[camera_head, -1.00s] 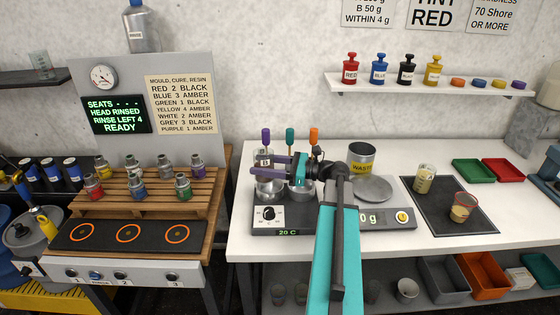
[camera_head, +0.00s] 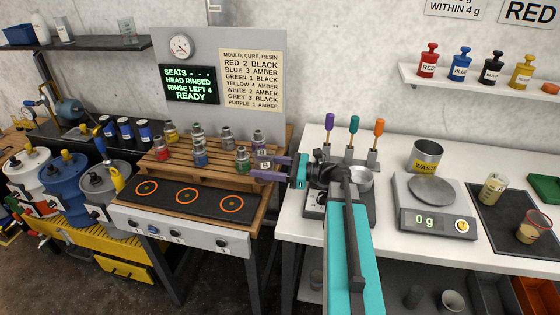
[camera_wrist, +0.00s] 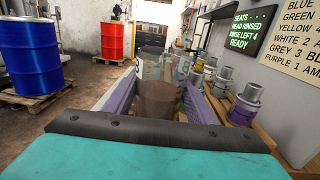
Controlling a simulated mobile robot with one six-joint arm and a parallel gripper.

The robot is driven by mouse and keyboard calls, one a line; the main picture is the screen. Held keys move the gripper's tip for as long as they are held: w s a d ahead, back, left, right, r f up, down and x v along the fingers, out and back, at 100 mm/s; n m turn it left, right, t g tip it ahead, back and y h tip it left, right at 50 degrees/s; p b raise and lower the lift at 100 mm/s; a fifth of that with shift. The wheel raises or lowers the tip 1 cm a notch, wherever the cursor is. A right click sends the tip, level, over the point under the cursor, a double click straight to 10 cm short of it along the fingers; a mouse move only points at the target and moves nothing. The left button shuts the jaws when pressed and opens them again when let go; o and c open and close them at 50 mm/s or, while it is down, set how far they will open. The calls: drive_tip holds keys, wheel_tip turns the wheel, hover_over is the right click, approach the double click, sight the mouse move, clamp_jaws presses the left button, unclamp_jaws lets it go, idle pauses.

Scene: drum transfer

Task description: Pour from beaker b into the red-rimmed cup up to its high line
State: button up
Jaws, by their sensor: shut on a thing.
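My gripper (camera_head: 263,168) has purple fingers and is at the right edge of the wooden rack. In the wrist view my gripper (camera_wrist: 158,97) is shut on a clear beaker (camera_wrist: 158,104) with brown contents, which looks roughly upright. I cannot read a letter on it. In the head view the held beaker is hard to make out. The red-rimmed cup (camera_head: 530,229) stands on the dark mat (camera_head: 495,228) at the far right, well away from my gripper. Its lines are too small to tell. Another beaker (camera_head: 493,189) with pale contents stands on the mat behind it.
The wooden rack (camera_head: 215,176) holds several grey canisters; a purple-banded one (camera_wrist: 244,104) is close to my right finger. The scale (camera_head: 436,206) reads 0 g, with the waste can (camera_head: 425,158) behind it. A hotplate (camera_head: 316,203) with a metal bowl stands by my arm.

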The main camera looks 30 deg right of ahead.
drive_tip(key=shift+n+g+y, duration=0.6)
drive_tip(key=shift+n+g, duration=0.1)
drive_tip(key=shift+g, duration=0.2)
drive_tip(key=a+f, duration=0.1)
drive_tip(key=a, duration=0.4)
drive_tip(key=a+f, duration=0.1)
drive_tip(key=a, duration=0.4)
drive_tip(key=a+f, duration=0.1)
drive_tip(key=a, duration=0.4)
drive_tip(key=shift+s+f, duration=0.15)
drive_tip(key=shift+f, duration=0.05)
drive_tip(key=shift+w+d+f+m+t+h, duration=0.1)
drive_tip(key=shift+w+d+m+t+h, duration=0.3)
drive_tip(key=shift+t, duration=0.3)
drive_tip(key=shift+s+a, duration=0.15)
drive_tip(key=shift+s, duration=0.1)
